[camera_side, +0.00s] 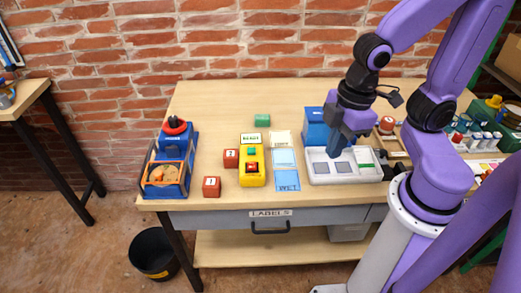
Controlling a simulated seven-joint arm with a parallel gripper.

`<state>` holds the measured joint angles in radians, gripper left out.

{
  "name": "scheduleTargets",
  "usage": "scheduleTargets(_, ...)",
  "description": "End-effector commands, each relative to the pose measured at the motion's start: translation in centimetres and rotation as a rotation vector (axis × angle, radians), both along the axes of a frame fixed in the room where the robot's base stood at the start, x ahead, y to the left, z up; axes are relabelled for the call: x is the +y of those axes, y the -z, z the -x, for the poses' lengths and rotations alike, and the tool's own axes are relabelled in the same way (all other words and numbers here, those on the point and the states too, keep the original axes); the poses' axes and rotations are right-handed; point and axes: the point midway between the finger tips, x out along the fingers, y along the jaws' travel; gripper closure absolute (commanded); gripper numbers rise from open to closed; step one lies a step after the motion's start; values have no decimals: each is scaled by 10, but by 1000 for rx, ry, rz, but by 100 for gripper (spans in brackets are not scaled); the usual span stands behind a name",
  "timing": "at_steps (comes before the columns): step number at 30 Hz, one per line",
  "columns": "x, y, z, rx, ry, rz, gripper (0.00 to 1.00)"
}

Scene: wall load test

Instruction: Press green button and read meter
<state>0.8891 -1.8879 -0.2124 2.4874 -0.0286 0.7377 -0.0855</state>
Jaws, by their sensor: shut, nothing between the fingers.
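A yellow control box (253,177) stands at the middle of the table. A green button (252,152) sits on its upper part, with a red button (252,168) below it. A small label reading READY stands behind the box. My gripper (335,152) is shut and empty, pointing down over the left part of a white tray-like unit (320,179) to the right of the yellow box. I cannot tell whether its tips touch the unit. The unit has grey square panels and a green-and-white panel (366,160). I cannot make out any meter reading.
A blue box (314,131) stands behind my gripper. Jars crowd the right.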

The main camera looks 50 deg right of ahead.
Motion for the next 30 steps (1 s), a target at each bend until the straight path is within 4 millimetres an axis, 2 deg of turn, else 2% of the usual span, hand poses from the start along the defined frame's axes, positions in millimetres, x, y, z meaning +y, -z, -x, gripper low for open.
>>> scheduleTargets(4, 13, 15, -48, -91, -6, -60, 100)
scheduleTargets(9, 18, 30, -104, -213, -29, -121, 100)
scheduleTargets(18, 3, 54, -196, -446, -73, -186, 100)
scheduleTargets(24, -17, 65, -238, -578, -100, -200, 100)
scheduleTargets(30, -28, 68, -256, -649, -111, -204, 100)
